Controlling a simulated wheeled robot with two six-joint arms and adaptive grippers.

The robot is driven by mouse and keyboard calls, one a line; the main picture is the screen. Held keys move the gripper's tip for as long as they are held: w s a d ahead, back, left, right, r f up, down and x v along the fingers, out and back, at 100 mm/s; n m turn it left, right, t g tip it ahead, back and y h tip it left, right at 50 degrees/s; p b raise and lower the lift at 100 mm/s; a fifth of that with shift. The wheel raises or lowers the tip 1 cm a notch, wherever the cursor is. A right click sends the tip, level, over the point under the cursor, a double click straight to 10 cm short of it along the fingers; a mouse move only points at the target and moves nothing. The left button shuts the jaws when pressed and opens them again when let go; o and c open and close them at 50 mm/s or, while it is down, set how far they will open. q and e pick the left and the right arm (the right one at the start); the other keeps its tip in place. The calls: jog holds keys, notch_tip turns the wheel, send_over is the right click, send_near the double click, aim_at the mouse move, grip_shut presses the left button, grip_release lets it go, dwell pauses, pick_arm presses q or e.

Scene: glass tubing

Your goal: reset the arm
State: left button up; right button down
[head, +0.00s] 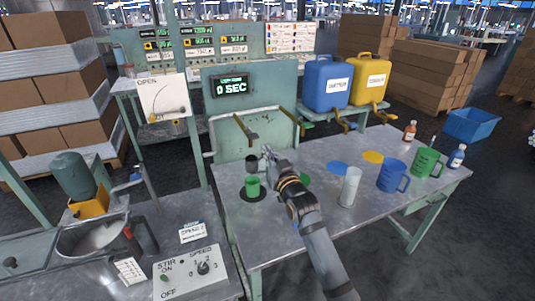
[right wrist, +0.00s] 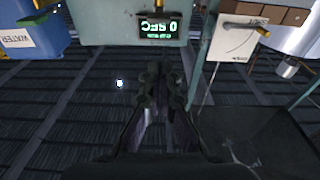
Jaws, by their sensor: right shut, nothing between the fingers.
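My right arm comes in from the bottom of the head view. Its gripper (head: 267,153) is above the grey table (head: 315,225), beside and above a small green cup (head: 252,188) on a dark round pad. In the right wrist view the fingers (right wrist: 158,78) are together, with nothing visible between them. The wrist camera sees the "0 SEC" display (right wrist: 157,28) upside down beyond the fingers. My left gripper is not in view.
A white cylinder (head: 350,187), a blue mug (head: 392,176) and a green mug (head: 427,162) stand on the table's right. Blue (head: 328,83) and yellow (head: 370,80) containers stand behind. The stirring bench (head: 215,215) with its pan is at left.

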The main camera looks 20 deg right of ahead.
jog(key=shift+w+f, duration=0.1)
jog(key=shift+w, duration=0.05)
jog(key=s+f+g, duration=0.5)
jog(key=s+f, duration=0.1)
jog(key=f, duration=0.5)
jog(key=s+d+f+g+h, duration=0.1)
jog(key=s+f+g, duration=0.5)
jog(key=s, duration=0.8)
jog(key=s+f+g, duration=0.5)
jog(key=s+f, duration=0.4)
jog(key=s, duration=0.5)
notch_tip(320, 180, down, 26)
jog(key=s+d+r, duration=0.1)
jog(key=s+d, duration=0.1)
jog(key=d, duration=0.1)
jog(key=s+f+g, duration=0.2)
jog(key=s+f, duration=1.4)
jog(key=s, duration=0.2)
jog(key=shift+s+d+f, duration=0.3)
jog(key=shift+d+f, duration=0.05)
jog(key=shift+d, duration=0.1)
